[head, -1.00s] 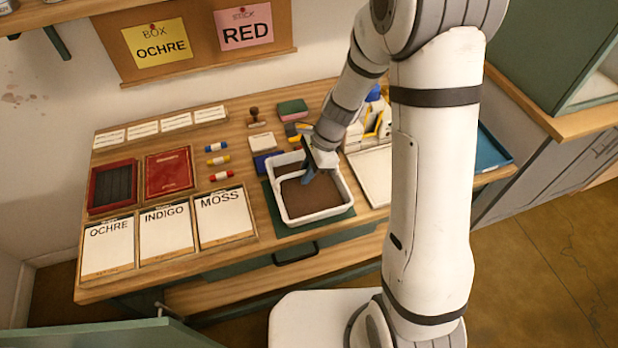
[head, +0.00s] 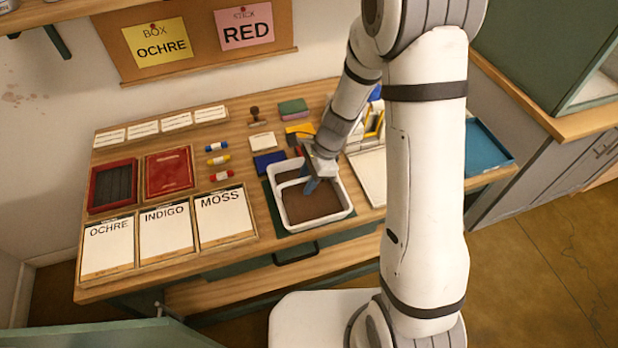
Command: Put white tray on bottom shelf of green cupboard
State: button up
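The white tray (head: 289,218) is a rectangular tub with a brown inside and a low divider, over a green mat (head: 277,221) at the front middle of the table. My gripper (head: 311,186) is at the tray, with its dark bluish fingers reaching down inside the rim near the divider. Whether the fingers are apart or closed on a wall of the tray is too small to tell. The green cupboard (head: 541,45) stands at the upper right. Only its lower part shows, with a pale surface inside at the right edge; its shelves are mostly out of view.
Label cards (head: 167,228), red boxes (head: 169,173) and paint sticks (head: 219,160) lie left of the tray. A blue pad (head: 269,163) and a stamp (head: 255,116) are behind it. A blue tray (head: 486,148) is at the right end. My arm hides part of the table.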

jog(key=shift+r, duration=0.1)
jog(key=v, duration=1.1)
jog(key=shift+r, duration=0.1)
jog(key=s+d+r+n+t+h, duration=0.1)
jog(key=s+d+r+n+t, duration=0.1)
jog(key=s+d+r+n, duration=0.2)
notch_tip(320, 180, up, 5)
jog(key=s+n, duration=0.2)
jog(key=s, duration=0.1)
jog(key=shift+f+n+h, duration=0.2)
jog(key=shift+n+h, duration=0.1)
jog(key=shift+h, duration=0.1)
jog(key=shift+o, duration=0.5)
jog(key=s+d+r+n+t+h, duration=0.2)
jog(key=s+d+r+n, duration=0.2)
jog(key=s+n, duration=0.4)
jog(key=shift+s+d+t+h, duration=0.3)
jog(key=shift+s+d, duration=0.3)
jog(key=shift+d, duration=0.15)
jog(key=shift+r, duration=0.1)
jog(key=shift+d, duration=0.15)
